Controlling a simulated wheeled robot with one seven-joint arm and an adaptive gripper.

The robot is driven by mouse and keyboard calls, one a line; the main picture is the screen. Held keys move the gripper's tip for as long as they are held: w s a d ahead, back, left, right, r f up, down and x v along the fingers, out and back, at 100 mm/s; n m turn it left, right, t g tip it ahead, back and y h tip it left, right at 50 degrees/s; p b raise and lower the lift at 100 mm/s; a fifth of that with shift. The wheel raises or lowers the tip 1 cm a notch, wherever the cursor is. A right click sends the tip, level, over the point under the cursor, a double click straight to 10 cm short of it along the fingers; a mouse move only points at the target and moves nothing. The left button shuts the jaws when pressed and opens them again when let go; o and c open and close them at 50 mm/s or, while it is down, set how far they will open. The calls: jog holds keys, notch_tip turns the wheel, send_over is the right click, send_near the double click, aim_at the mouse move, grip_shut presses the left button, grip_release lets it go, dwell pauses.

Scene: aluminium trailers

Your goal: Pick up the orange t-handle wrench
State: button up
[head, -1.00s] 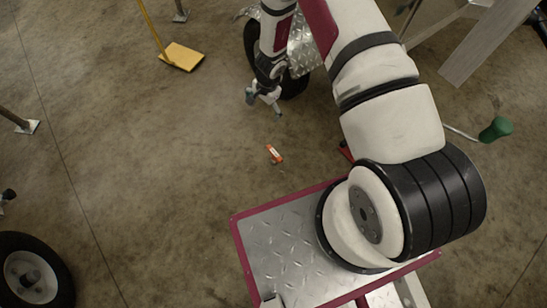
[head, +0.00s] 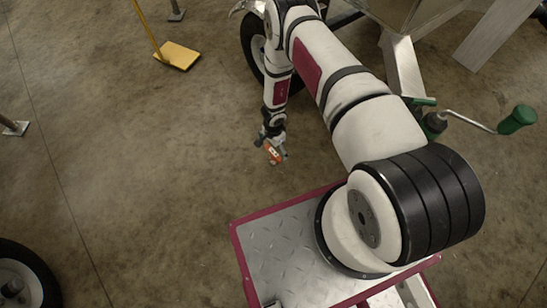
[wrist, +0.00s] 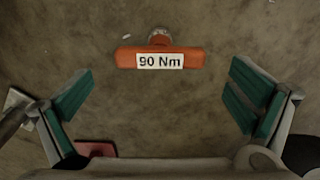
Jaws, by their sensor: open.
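The orange t-handle wrench (wrist: 128,57) lies on the concrete floor with a white "90 Nm" label on its handle. In the wrist view it is at the top centre, with a silvery round part at its upper side. My gripper (wrist: 158,98) is open, its green-padded fingers wide apart to the left and right, with nothing between them. The wrench is ahead of the fingertips and roughly centred between them. In the head view the wrench (head: 273,153) shows right beside my gripper (head: 273,146), which partly overlaps it.
A yellow dustpan-like plate (head: 178,55) with a long handle stands at the upper left. A black tyre (head: 30,270) is at the lower left. A green-handled crank (head: 517,119) and aluminium trailer frame are at the right. The floor left of the wrench is clear.

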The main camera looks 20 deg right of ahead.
aim_at(274, 152)
notch_tip(274, 152, down, 5)
jog(key=b, duration=0.2)
jog(key=shift+f+b, duration=0.15)
jog(key=shift+b, duration=0.25)
jog(key=c, duration=1.5)
